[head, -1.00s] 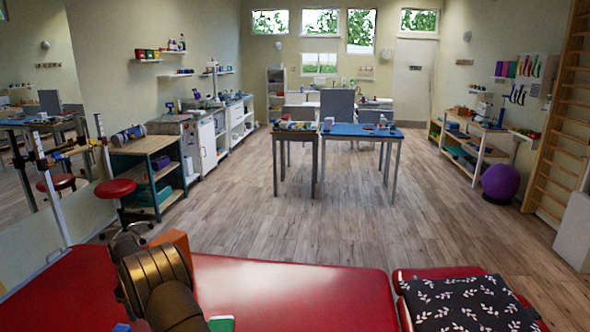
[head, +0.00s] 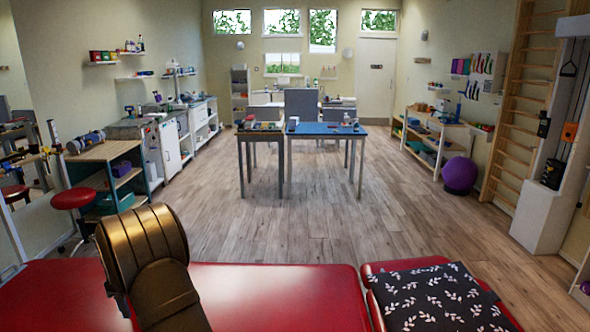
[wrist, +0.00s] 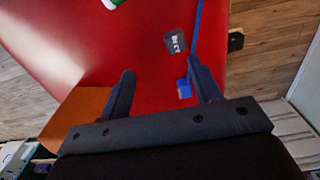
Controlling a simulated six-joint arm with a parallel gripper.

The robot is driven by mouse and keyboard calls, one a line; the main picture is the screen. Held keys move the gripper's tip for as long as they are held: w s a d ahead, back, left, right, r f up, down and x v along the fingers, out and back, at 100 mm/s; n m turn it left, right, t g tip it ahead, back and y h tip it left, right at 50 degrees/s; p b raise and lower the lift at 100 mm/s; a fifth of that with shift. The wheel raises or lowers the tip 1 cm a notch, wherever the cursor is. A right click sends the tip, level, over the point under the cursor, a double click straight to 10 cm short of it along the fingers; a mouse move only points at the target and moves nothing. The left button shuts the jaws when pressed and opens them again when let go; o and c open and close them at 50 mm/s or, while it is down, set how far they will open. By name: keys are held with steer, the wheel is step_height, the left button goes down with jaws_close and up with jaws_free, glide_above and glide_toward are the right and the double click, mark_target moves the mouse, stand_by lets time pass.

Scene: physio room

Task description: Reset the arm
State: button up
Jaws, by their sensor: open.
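In the head view only a bronze-coloured link of my arm shows at the lower left, over the red couch (head: 260,290). The fingers are hidden in that view.
In the wrist view an orange block (wrist: 75,115), a small dark labelled item (wrist: 175,42) and a blue item (wrist: 184,88) lie near the fingers.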

steer(key=s+d, duration=0.6)
steer(key=d, duration=0.4)
steer(key=s+d, duration=0.6)
steer(key=d, duration=0.4)
